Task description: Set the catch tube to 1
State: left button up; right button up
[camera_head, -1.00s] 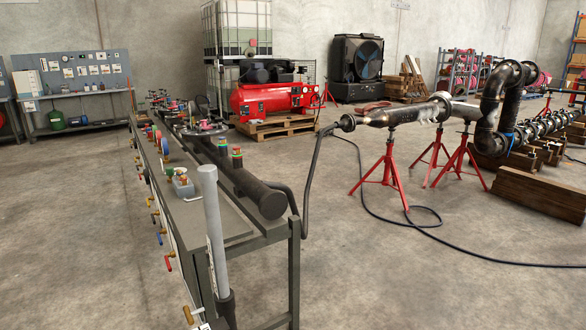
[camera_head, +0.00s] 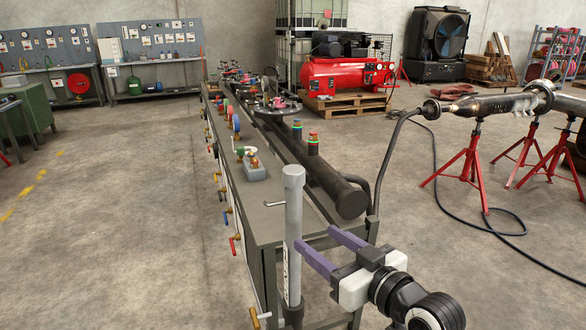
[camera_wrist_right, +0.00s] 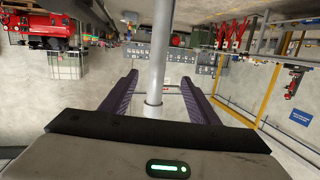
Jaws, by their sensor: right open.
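The catch tube is a light grey upright pipe (camera_head: 293,215) at the near end of the long bench. A white label strip with small marks (camera_head: 286,272) is on its lower part; I cannot read its setting. My right gripper (camera_head: 316,238) comes in from the lower right with purple fingers open at the tube's right side. In the right wrist view the tube (camera_wrist_right: 159,55) runs between the two open fingers (camera_wrist_right: 159,80), with gaps on both sides. I cannot tell whether it is fully between the tips. My left gripper is not in view.
The bench (camera_head: 268,222) carries a dark flanged pipe (camera_head: 325,180), valves and coloured handles. A dark hose (camera_head: 378,165) curves beside the bench's right side. Red stands (camera_head: 470,170) hold piping at the right.

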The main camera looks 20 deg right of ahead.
jog(key=t+y, duration=0.1)
jog(key=t, duration=0.1)
send_near(300, 180)
jog(key=w, duration=0.2)
jog(key=shift+n, duration=0.4)
jog(key=x, duration=0.6)
jog(key=p+x, duration=0.1)
jog(key=x, duration=0.1)
jog(key=shift+w+a+r, duration=0.1)
jog(key=shift+w+a, duration=0.2)
jog(key=shift+a, duration=0.1)
jog(key=shift+w+a, duration=0.2)
jog(key=shift+w, duration=0.45)
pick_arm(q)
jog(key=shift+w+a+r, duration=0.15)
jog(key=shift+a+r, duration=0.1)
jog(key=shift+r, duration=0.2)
pick_arm(e)
jog(key=shift+w, duration=0.1)
jog(key=shift+c, duration=0.3)
